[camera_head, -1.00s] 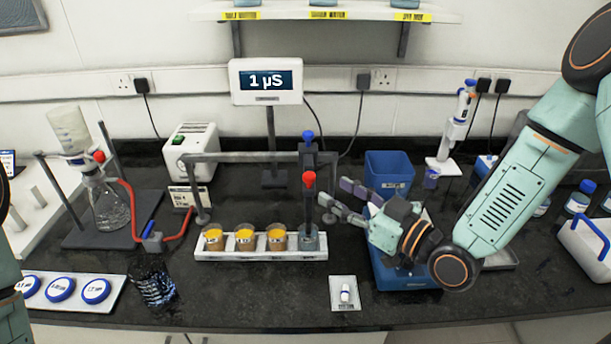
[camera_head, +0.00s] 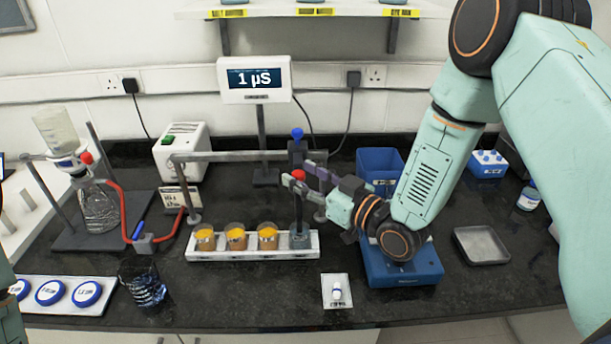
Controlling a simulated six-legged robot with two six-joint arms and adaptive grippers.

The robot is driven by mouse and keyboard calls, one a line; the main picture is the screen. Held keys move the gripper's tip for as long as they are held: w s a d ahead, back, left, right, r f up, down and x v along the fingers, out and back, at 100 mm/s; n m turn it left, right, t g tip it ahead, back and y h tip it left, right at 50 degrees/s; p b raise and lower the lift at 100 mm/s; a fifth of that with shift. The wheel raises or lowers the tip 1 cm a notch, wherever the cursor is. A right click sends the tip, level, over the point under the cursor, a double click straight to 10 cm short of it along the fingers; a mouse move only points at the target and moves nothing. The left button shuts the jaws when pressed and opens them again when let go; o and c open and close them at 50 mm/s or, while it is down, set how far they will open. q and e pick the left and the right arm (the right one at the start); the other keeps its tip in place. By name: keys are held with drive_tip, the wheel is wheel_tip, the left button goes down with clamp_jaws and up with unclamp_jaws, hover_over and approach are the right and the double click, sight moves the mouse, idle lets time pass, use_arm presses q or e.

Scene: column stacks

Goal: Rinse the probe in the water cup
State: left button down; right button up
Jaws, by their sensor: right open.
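The probe (camera_head: 299,207) is a dark upright rod with a red top, at the right end of the white tray. Its lower end is at the rightmost cup (camera_head: 300,239), which looks clear and greyish, likely the water cup. I cannot tell how deep the tip sits. My right gripper (camera_head: 297,172) is open. Its fingers reach in from the right at the height of the red top, one on either side of it in the picture; contact is unclear. My left arm shows only at the left edge, and its gripper is out of view.
Several cups share the white tray (camera_head: 253,254); those on the left (camera_head: 237,240) hold orange contents. A grey stand arm (camera_head: 230,156) spans behind them. The meter (camera_head: 254,80) reads 1 µS.

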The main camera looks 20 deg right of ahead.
drive_tip(key=shift+a, duration=0.1)
drive_tip(key=shift+s+a+r, duration=0.1)
drive_tip(key=shift+c, duration=1.3)
drive_tip(key=shift+d, duration=0.2)
drive_tip(key=c, duration=0.5)
drive_tip(key=shift+a, duration=0.1)
clamp_jaws()
